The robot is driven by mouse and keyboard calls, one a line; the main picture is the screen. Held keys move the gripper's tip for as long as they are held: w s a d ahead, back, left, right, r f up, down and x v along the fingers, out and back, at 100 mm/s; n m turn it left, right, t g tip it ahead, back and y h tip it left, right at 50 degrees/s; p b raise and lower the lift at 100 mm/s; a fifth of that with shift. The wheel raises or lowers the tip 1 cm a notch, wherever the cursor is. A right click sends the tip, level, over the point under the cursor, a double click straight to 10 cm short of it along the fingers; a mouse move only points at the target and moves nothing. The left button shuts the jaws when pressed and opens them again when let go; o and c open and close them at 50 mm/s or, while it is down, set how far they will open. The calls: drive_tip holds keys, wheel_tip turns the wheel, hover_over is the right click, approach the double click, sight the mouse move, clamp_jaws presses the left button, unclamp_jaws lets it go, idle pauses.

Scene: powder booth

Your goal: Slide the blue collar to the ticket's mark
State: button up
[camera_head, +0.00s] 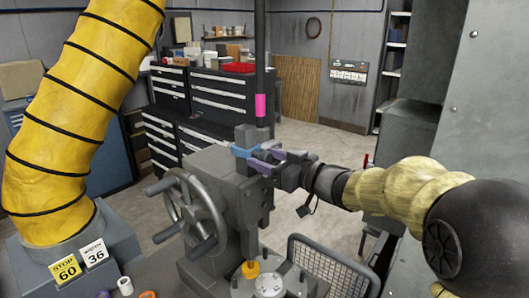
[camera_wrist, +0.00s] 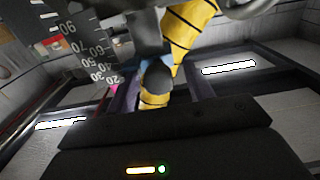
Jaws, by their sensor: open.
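The blue collar (camera_head: 245,151) shows in the head view on the dark upright at the top of the grey handwheel machine. My gripper (camera_head: 261,157) reaches in from the right with its jaws open, its purple-tinted fingertips close beside the collar. I cannot tell whether they touch it. A yellow ticket (camera_head: 66,270) reads STOP 60, and a white ticket (camera_head: 95,253) beside it appears to read WIDTH 36. A dark scale (camera_wrist: 92,48) with numbers from 20 to 90 shows at upper left in the wrist view.
A grey handwheel (camera_head: 190,217) stands on the machine's left side. A dark post with a magenta band (camera_head: 260,105) rises behind the collar. A thick yellow duct (camera_head: 75,130) fills the left. A wire basket (camera_head: 325,262) sits low, right of the machine. Open floor lies behind.

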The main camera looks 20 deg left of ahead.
drive_tip(key=shift+w+a, duration=0.3)
drive_tip(key=shift+a, duration=0.05)
drive_tip(key=shift+s, duration=0.1)
drive_tip(key=shift+c, duration=0.3)
clamp_jaws()
wheel_tip(320, 180, down, 3)
drive_tip(key=shift+f+b, duration=0.1)
drive_tip(key=shift+b, duration=0.85)
drive_tip(key=shift+o, duration=0.3)
unclamp_jaws()
